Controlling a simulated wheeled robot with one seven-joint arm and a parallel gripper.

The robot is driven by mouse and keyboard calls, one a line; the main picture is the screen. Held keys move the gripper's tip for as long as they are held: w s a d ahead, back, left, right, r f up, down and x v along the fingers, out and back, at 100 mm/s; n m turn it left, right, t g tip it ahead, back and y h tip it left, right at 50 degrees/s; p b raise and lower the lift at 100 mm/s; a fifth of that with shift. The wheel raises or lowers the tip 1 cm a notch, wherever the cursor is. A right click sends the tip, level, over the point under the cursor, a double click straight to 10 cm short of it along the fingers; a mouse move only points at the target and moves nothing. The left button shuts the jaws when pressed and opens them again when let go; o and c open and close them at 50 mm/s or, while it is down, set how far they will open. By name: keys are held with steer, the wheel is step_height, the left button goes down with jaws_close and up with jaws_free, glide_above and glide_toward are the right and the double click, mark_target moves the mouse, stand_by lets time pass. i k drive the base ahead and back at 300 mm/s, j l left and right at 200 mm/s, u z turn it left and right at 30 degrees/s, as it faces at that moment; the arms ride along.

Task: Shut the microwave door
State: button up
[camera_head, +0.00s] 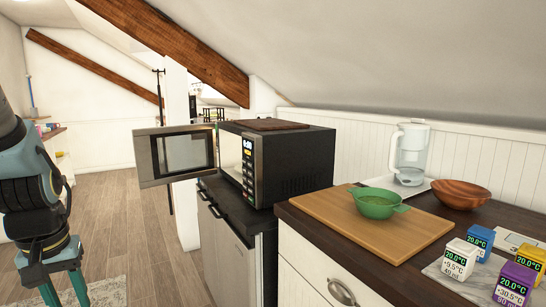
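The microwave (290,160) is black with a silver front and stands on a dark counter over a grey-fronted cabinet. Its door (147,158), silver-framed with a dark-edged window, stands wide open, swung out to the left of the body. The lit control panel (248,168) is on the front. The inside is mostly hidden by the viewing angle. My gripper (64,292) is at the lower left, pointing down, well left of the door and apart from it. Its two teal fingers are spread, with nothing seen between them; their tips are cut off by the frame's bottom edge.
A brown board (268,124) lies on the microwave. The nearer counter holds a wooden board (400,240) with a green bowl (377,205), a jug (409,155), a wooden bowl (460,192) and several labelled cubes. A white post (183,205) stands behind the door. Wooden floor (140,235) lies clear between.

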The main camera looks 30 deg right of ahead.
mark_target(144, 142)
steer(key=i+j, duration=0.15)
steer(key=i, duration=0.4)
steer(key=i+j, duration=0.15)
steer(key=i, duration=0.45)
